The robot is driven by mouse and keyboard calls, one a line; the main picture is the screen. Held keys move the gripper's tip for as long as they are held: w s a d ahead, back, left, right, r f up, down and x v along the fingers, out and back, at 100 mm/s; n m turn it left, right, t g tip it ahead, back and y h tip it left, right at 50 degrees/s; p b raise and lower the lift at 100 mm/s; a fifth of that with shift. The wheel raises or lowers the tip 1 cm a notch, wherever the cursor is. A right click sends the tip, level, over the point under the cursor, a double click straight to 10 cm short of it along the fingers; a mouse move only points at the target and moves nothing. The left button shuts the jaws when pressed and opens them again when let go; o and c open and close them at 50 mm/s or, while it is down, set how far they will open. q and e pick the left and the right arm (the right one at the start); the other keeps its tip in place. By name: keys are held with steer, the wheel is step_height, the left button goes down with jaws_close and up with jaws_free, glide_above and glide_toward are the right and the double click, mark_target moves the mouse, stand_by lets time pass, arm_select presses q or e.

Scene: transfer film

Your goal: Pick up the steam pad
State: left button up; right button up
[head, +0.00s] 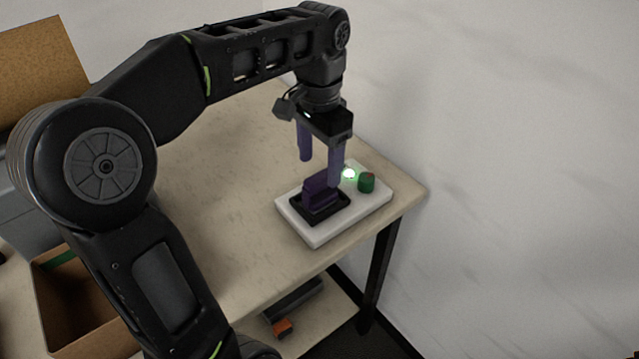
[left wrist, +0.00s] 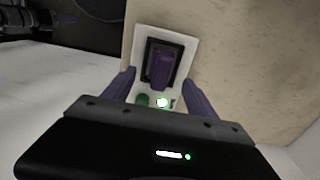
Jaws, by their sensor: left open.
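The steam pad, a purple block with a raised grip (head: 319,192), sits in a black square frame on a white base (head: 318,238). It also shows in the left wrist view (left wrist: 161,68), beyond and between my fingers. My left gripper (head: 320,168) is open, with purple fingers pointing down. It is above and just behind the pad, with nothing between the fingers. In the left wrist view the fingers (left wrist: 160,88) stand apart on both sides of the white base. My right gripper is not in view.
A glowing light (head: 349,173) and a green knob (head: 367,182) are on the white base beside the pad. The base is near the corner of the wooden table (head: 240,215), close to a white wall (head: 520,180). An open cardboard box (head: 75,300) is at lower left.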

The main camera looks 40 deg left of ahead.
mark_target(320, 189)
arm_select(q)
steer(key=shift+s, duration=0.1)
steer(key=shift+f+b, duration=0.95)
steer(key=shift+f, duration=0.45)
steer(key=shift+f, duration=0.3)
steer(key=f, duration=0.4)
steer(key=shift+w+a+f+p, duration=0.1)
steer(key=shift+w+f+p, duration=0.2)
steer(key=shift+p, duration=0.1)
steer(key=shift+c, duration=0.4)
